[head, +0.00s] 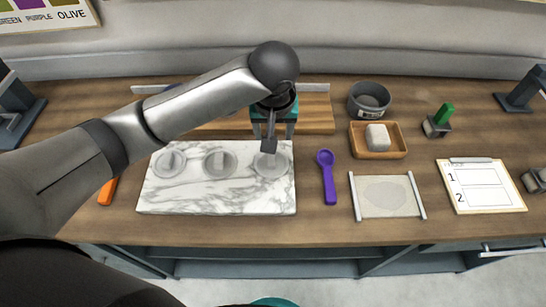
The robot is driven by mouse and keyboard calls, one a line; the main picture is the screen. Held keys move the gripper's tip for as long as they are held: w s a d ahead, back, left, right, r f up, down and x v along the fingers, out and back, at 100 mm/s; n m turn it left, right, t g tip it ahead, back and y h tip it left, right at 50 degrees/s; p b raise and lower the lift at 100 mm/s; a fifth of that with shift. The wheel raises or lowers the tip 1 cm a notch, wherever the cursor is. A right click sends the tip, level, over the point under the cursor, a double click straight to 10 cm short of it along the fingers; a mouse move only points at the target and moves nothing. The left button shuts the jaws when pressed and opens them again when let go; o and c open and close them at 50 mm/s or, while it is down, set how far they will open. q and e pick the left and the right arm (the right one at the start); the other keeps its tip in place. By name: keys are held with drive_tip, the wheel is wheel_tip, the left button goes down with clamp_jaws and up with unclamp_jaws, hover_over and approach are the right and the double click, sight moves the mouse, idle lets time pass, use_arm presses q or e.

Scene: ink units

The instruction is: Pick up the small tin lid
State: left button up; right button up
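Three round, pale grey lid-like pieces, each with a raised grip across the top, sit in a row on a white marble slab (215,203). They are the left piece (171,161), the middle piece (219,162) and the right piece (271,165). I cannot tell for sure which is the small tin lid. My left gripper (269,147) points down over the right piece, at its back edge. It partly hides that piece, and I cannot tell whether the fingers touch it or how far apart they are. My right gripper is not in view.
A wooden board lies behind the slab. A purple scoop (327,177) and a framed screen (388,196) lie to the right.

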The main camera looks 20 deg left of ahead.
use_arm(q)
drive_tip(key=b, duration=0.1)
hover_over(271, 159)
drive_tip(key=f, duration=0.8)
drive_tip(key=shift+s+d+f, duration=0.15)
drive_tip(key=shift+s+d, duration=0.2)
drive_tip(key=shift+s, duration=0.05)
drive_tip(key=x, duration=0.4)
drive_tip(key=shift+s+a+b, duration=0.15)
drive_tip(key=shift+s+b, duration=0.15)
drive_tip(key=shift+s, duration=0.05)
drive_tip(key=shift+w+f, duration=0.2)
drive_tip(key=shift+f, duration=0.5)
drive_tip(key=shift+c, duration=0.2)
clamp_jaws()
